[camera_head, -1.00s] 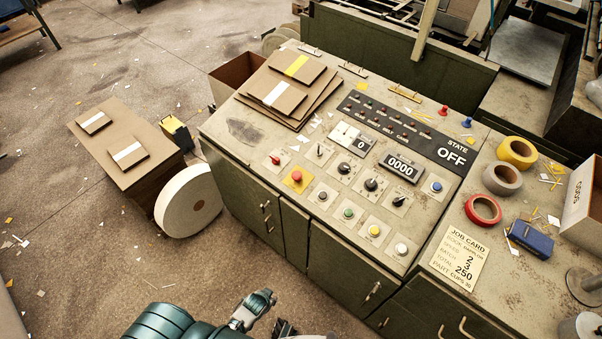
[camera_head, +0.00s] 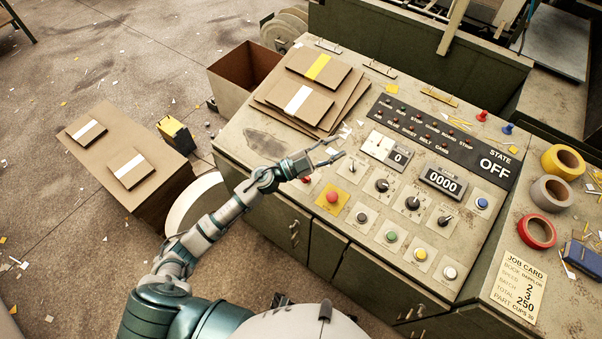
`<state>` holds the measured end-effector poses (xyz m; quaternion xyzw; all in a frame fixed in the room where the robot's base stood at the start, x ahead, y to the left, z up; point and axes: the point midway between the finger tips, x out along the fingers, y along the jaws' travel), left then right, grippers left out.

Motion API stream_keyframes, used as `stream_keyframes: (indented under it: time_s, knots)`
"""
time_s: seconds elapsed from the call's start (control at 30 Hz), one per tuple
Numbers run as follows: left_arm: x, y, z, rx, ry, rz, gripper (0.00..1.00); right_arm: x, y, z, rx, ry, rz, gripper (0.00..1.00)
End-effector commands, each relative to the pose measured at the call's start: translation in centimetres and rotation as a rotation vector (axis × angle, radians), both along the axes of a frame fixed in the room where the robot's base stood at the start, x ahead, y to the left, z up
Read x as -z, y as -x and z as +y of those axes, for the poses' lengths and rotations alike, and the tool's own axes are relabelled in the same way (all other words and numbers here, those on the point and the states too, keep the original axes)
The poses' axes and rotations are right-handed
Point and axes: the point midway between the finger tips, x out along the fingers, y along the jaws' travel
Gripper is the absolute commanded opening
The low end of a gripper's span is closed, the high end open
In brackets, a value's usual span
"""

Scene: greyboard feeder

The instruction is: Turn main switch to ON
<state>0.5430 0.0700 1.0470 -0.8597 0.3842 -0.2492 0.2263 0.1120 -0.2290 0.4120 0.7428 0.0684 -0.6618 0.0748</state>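The control panel (camera_head: 350,215) has a STATE display (camera_head: 494,165) that reads OFF. A small red switch (camera_head: 305,180) sits at the panel's left edge and is partly hidden by my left gripper; I cannot read its label or its position. A selector with a pale plate (camera_head: 328,163) lies right behind the fingertips and is also mostly covered. My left gripper (camera_head: 332,151) is open, with its two thin fingers apart and nothing between them. It hovers over the panel's upper left controls; contact cannot be made out. My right gripper is not clearly visible.
A red push button (camera_head: 332,197) on a yellow plate and several black knobs (camera_head: 382,185) are close by. Stacked boards (camera_head: 305,105) lie behind the gripper. Tape rolls (camera_head: 552,194) and a job card (camera_head: 520,287) are at the right. A counter (camera_head: 443,183) reads 0000.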

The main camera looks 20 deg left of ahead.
Motion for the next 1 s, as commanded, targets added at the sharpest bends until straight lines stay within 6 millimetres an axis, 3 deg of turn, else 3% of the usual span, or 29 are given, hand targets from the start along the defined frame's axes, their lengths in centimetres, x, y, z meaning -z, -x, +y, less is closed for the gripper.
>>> stream_keyframes:
  time_s: [0.07,0.17,0.27,0.4,0.53,0.63,0.77,1.0]
  knots:
    - [-0.2,0.5,-1.2,0.219,-0.222,-0.035,0.38,0.0,0.1,0.4,0.000,-0.006,0.000,0.40]
    - [2.3,0.9,0.5,0.404,-0.542,0.054,0.38,0.0,0.1,0.9,0.002,-0.011,0.000,0.40]
    - [4.3,0.4,5.3,0.460,-0.836,0.220,0.38,0.0,0.2,1.2,0.003,-0.016,0.000,0.40]
    - [5.0,-0.2,12.7,0.415,-1.107,0.454,0.38,0.1,0.2,1.2,0.003,-0.016,0.001,0.40]
    - [4.9,-0.3,16.6,0.365,-1.213,0.580,0.38,0.2,0.4,0.9,0.003,-0.012,0.004,0.40]
    - [5.4,-0.3,17.2,0.354,-1.235,0.613,0.38,0.3,0.4,0.4,0.000,-0.005,0.005,0.40]
    - [7.2,-0.5,16.3,0.355,-1.235,0.614,0.38,0.3,0.4,-0.2,-0.003,0.003,0.006,0.40]
    - [12.3,-0.9,13.6,0.358,-1.234,0.611,0.38,-0.1,-0.7,0.1,-0.002,-0.001,-0.009,0.40]
